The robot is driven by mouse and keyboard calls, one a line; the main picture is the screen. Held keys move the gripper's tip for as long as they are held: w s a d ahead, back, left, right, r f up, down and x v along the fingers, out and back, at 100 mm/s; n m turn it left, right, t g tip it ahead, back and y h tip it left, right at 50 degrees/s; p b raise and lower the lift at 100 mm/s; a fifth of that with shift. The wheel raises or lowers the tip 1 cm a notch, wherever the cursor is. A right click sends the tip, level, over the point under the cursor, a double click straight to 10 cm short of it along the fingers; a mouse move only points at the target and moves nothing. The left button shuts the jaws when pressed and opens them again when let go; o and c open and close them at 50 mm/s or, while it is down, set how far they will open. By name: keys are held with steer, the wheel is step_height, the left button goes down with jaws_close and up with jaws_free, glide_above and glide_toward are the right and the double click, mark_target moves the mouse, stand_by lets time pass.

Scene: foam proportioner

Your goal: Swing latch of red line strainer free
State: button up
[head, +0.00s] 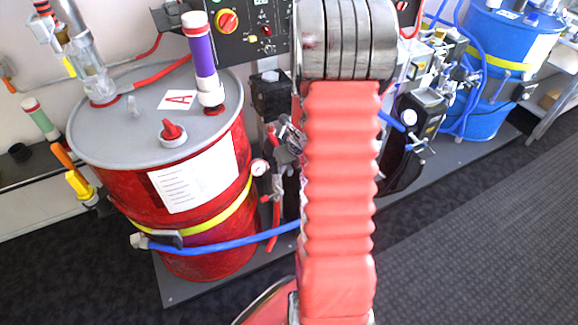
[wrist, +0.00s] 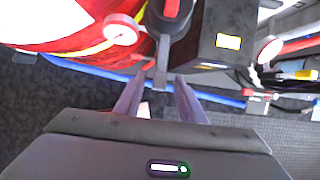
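In the wrist view, a dark fitting with a red part (wrist: 172,8) sits at the top centre, probably the red line strainer. A narrow grey bar (wrist: 161,72), which looks like its latch, hangs below it. My gripper (wrist: 160,80) is open, with its two fingers apart. The tips lie on either side of the grey bar's lower end in the picture; I cannot tell whether they touch it. In the head view my red-sleeved arm hides the gripper and most of the strainer area; some metal fittings (head: 287,146) show left of the arm.
A red drum (head: 160,205) stands left, with a small gauge (head: 259,167) beside it. In the wrist view a round gauge (wrist: 120,28) and a dark box (wrist: 222,35) flank the fitting. A blue hose (head: 225,245) crosses low. Open floor (head: 470,240) lies right.

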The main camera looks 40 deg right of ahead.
steer(key=shift+f, duration=0.1)
jaws_close()
stand_by(0.5)
